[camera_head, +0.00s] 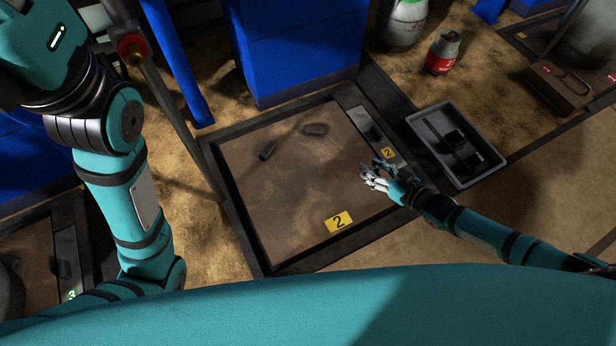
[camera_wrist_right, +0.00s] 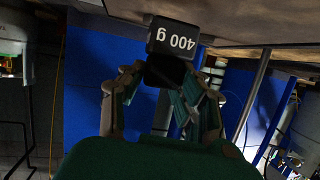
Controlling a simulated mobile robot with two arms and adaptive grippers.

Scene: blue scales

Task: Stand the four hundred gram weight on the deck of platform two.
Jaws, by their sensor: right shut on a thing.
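Platform two has a brown deck (camera_head: 290,190) in a dark frame, with a yellow tag 2 (camera_head: 338,222) near its front edge. My right gripper (camera_head: 371,174) is over the right side of this deck. In the right wrist view the right gripper (camera_wrist_right: 162,78) is shut on the dark four hundred gram weight (camera_wrist_right: 176,40), whose "400 g" label reads upside down. The brown surface is close by the weight there; I cannot tell whether they touch. In the head view I cannot make out the weight at the fingers. My left gripper is out of view.
A grey tray (camera_head: 490,171) with dark items is to the right. Blue cabinets (camera_head: 298,50) and a red-labelled bottle (camera_head: 441,55) stand behind.

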